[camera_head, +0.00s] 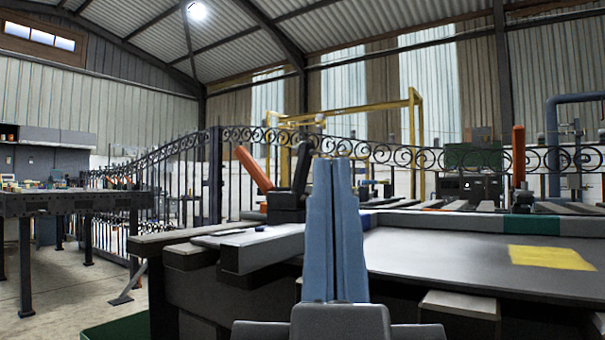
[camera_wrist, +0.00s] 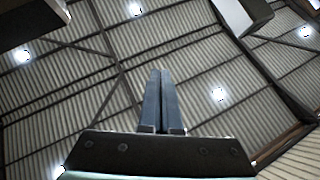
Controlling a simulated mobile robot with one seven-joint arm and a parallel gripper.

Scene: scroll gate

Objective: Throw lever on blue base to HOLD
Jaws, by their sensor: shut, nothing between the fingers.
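My gripper (camera_head: 335,162) points up in the middle of the head view, its two blue-grey fingers closed together and empty. It also shows in the wrist view (camera_wrist: 160,73), with only the roof behind it. Left of it, an orange lever (camera_head: 254,169) leans left and a black lever (camera_head: 301,168) stands nearly upright, both by a dark base (camera_head: 287,208). Farther right, another orange lever (camera_head: 518,155) stands upright near a dark base (camera_head: 522,200). I cannot make out a clearly blue base or any HOLD mark. My fingers appear apart from the levers.
A grey bench top (camera_head: 450,262) with a yellow patch (camera_head: 551,258) and a teal-striped rim fills the right. A scrolled iron gate (camera_head: 180,180) runs behind. A dark workbench (camera_head: 75,203) stands left. Bare floor (camera_head: 60,290) lies at lower left.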

